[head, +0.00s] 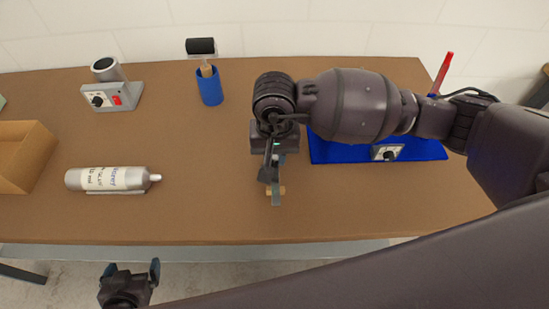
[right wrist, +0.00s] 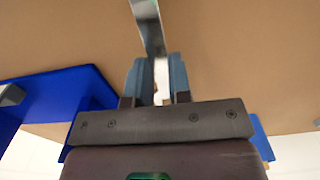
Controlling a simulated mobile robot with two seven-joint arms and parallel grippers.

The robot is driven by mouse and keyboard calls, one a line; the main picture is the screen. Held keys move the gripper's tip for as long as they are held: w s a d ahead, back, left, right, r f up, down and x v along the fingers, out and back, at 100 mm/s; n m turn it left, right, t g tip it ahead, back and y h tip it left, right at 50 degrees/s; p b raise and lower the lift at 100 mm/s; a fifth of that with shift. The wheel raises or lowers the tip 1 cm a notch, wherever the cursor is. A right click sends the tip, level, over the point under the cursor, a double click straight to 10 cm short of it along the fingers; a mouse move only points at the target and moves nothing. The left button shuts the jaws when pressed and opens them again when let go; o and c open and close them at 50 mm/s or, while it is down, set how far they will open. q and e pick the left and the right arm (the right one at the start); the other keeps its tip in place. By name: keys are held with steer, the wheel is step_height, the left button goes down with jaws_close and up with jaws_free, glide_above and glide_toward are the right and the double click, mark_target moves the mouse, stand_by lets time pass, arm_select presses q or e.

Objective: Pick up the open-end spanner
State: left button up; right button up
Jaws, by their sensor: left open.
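The open-end spanner (head: 276,196) is a thin grey metal strip below my right gripper (head: 273,166) in the head view. In the right wrist view the spanner (right wrist: 148,24) runs from the top edge down to between the fingers. My right gripper (right wrist: 161,82) has its fingers close together on it. The spanner's far end is cut off there, and the fingers partly hide it in the head view. My left gripper (head: 131,270) is open and empty, off the table's front edge at lower left.
A small tan piece (head: 282,190) shows behind the spanner. A silver bottle (head: 110,179) lies at left, near a cardboard box (head: 25,157). A grey device (head: 112,96) and a blue cup (head: 209,86) stand behind. The front middle is clear.

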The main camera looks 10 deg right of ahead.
jaws_close()
